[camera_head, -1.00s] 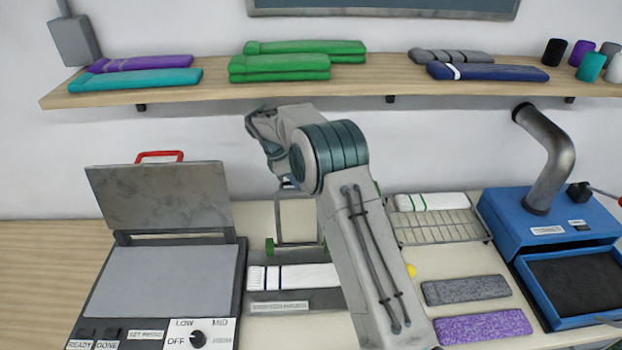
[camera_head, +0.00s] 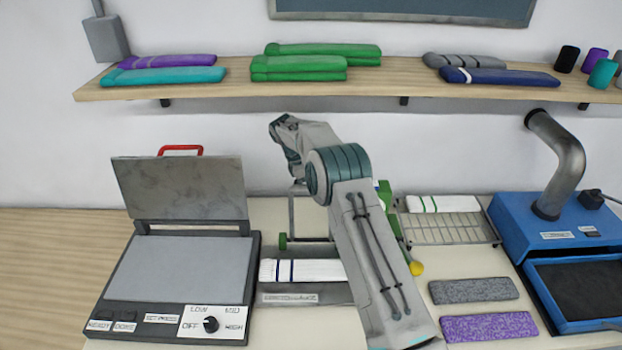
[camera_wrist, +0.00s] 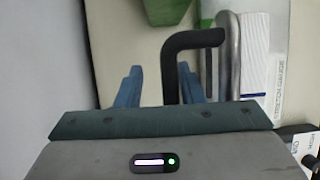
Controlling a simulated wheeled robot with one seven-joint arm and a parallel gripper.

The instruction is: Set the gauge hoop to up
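The gauge hoop (camera_head: 291,214) is a thin grey metal frame with a green end piece at its foot. It rises behind the stretch gauge (camera_head: 292,298), which holds a white sock with navy bands (camera_head: 290,270). My arm covers its right part, and its exact tilt is unclear. In the wrist view, the metal bar of the hoop (camera_wrist: 229,70) runs beside the white sock, with a black hooked handle (camera_wrist: 195,40) joined near it. My gripper (camera_wrist: 160,78) has its blue fingers apart, with the black handle's shaft between them, nearer the right finger. My gripper is hidden in the head view.
A press (camera_head: 180,280) with its lid up stands left. A wire rack (camera_head: 452,229) and blue machine (camera_head: 555,225) stand right. Grey (camera_head: 474,290) and purple (camera_head: 490,327) knit pieces lie front right. A shelf (camera_head: 220,93) with folded socks hangs above.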

